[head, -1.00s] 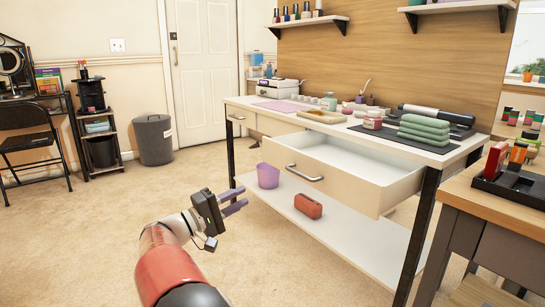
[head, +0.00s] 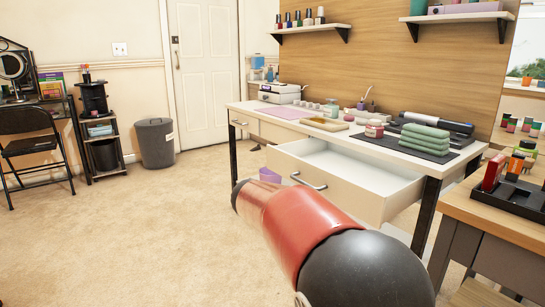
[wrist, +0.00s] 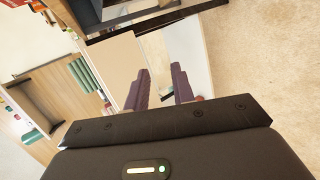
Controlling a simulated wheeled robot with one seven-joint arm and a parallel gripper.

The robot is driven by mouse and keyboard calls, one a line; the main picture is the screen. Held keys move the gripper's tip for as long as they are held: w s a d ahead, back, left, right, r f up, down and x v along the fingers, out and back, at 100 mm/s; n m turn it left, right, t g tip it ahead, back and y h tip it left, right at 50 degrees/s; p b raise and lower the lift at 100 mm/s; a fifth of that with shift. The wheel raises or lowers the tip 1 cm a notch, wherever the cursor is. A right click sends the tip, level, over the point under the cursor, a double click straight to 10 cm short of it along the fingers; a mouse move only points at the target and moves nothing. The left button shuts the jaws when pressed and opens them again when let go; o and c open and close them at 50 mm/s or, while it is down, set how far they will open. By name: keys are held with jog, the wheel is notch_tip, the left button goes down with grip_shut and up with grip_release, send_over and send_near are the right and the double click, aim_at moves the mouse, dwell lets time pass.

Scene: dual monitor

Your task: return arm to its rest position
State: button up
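My arm (head: 310,235) reaches up from the bottom of the head view, its red and black links in front of the desk. My gripper is hidden behind these links in that view. In the wrist view my gripper (wrist: 160,84) shows two purple fingers spread apart, with nothing held between them. A pale surface shows beyond the fingers. The open drawer (head: 330,190) stands right behind my arm in the head view. I cannot tell how far the gripper is from it.
The white desk (head: 298,128) carries green folded towels (head: 424,138) and jars. A wooden side table (head: 490,206) with a black tray stands close on the right. A grey bin (head: 156,146) and a folding chair (head: 30,150) stand at the left. The carpet at left is clear.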

jog(key=s+d+r+m+g+y+p, duration=0.1)
jog(key=s+d+y+p, duration=0.1)
jog(key=s+d+y, duration=0.45)
jog(key=s+a+m+t+y+p, duration=0.1)
jog(key=s+y+p, duration=0.1)
jog(key=s, duration=0.9)
jog(key=s+a+r+m+t+y+p, duration=0.1)
jog(key=s+a+m+y+p, duration=0.1)
jog(key=s, duration=0.9)
jog(key=shift+m+p, duration=0.3)
